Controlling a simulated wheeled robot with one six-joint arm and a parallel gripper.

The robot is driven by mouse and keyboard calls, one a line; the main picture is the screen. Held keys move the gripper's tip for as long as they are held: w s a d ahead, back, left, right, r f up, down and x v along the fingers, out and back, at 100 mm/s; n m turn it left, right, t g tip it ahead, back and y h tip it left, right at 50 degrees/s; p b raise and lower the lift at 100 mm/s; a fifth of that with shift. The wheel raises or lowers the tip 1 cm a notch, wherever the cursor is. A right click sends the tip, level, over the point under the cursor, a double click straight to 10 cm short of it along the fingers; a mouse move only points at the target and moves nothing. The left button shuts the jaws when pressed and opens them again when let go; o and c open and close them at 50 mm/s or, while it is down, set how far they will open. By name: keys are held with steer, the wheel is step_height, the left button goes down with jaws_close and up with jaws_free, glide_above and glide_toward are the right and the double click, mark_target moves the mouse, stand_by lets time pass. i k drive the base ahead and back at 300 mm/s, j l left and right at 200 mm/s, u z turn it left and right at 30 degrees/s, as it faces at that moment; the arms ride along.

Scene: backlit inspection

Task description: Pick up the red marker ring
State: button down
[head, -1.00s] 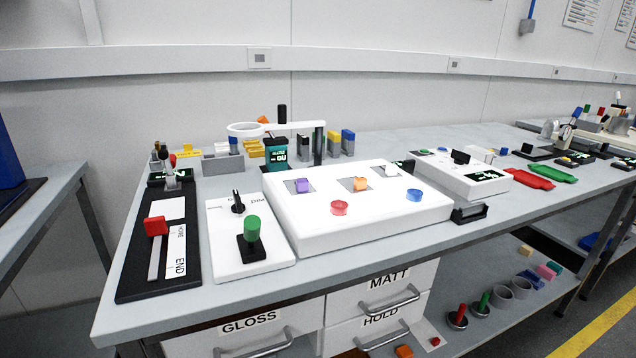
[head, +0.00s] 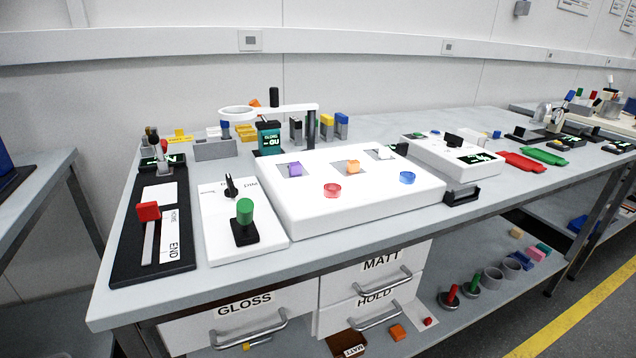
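The red marker ring (head: 332,190) lies on the sloped top of the white light box (head: 290,222), near its front middle. A blue ring (head: 407,177) lies to its right on the same surface. Nothing covers the red ring. My gripper does not show in this view.
A green knob (head: 245,211) stands up left of the light box, and a red slider handle (head: 148,211) is further left. A white ring-shaped lamp (head: 238,113) on an arm reaches over the back. A small black holder (head: 461,194) stands at the right front.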

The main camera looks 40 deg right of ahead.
mark_target(331, 189)
steer(key=i+z, duration=0.15)
steer(key=z, duration=0.25)
steer(key=i+z, duration=0.1)
steer(key=z, duration=0.25)
steer(key=i+z, duration=0.15)
steer(key=z, duration=0.25)
